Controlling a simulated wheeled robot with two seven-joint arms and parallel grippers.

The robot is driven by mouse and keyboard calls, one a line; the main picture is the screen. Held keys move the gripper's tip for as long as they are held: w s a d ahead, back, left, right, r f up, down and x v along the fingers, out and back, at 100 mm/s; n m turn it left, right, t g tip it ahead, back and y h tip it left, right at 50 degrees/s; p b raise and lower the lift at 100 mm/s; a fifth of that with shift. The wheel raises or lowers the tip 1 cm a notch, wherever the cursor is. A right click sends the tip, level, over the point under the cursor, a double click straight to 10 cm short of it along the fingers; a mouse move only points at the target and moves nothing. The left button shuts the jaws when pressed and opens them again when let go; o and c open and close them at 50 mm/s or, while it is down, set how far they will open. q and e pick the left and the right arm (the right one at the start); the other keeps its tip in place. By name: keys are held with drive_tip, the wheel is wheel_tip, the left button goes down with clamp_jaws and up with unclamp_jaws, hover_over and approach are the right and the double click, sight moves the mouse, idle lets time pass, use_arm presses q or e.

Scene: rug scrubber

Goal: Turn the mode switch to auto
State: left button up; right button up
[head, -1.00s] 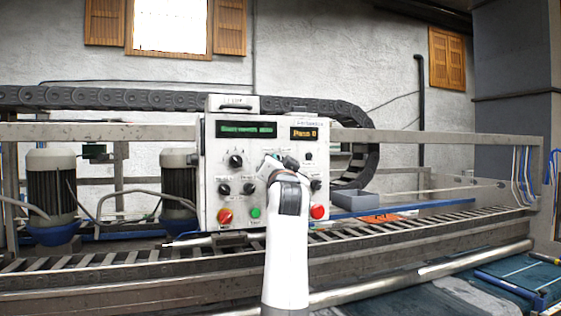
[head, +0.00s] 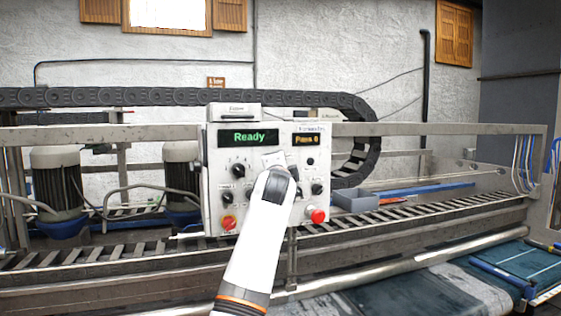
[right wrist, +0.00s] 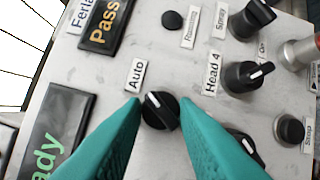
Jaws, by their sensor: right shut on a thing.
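The white control panel (head: 220,185) stands in the middle of the head view, with a green display (head: 248,137) reading "Ready". The mode switch (right wrist: 160,111), a black round knob with a white mark, shows in the right wrist view beside the label "Auto" (right wrist: 135,76). Its white mark points up and left, toward that label. My right gripper (right wrist: 158,104) has its teal fingertips on either side of this knob, shut on it. In the head view my white right arm hides the knob and fingertips. My left gripper is in neither current view.
Other black knobs (right wrist: 243,76) sit close to the right of my fingers, and one is partly hidden by the right finger. A red button (head: 317,215) is low on the panel. A roller conveyor (head: 440,208) runs below, and a grey box (head: 356,200) stands to the right.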

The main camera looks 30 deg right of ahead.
drive_tip(key=shift+m+p, duration=0.3)
drive_tip(key=shift+f, duration=0.1)
drive_tip(key=o, duration=1)
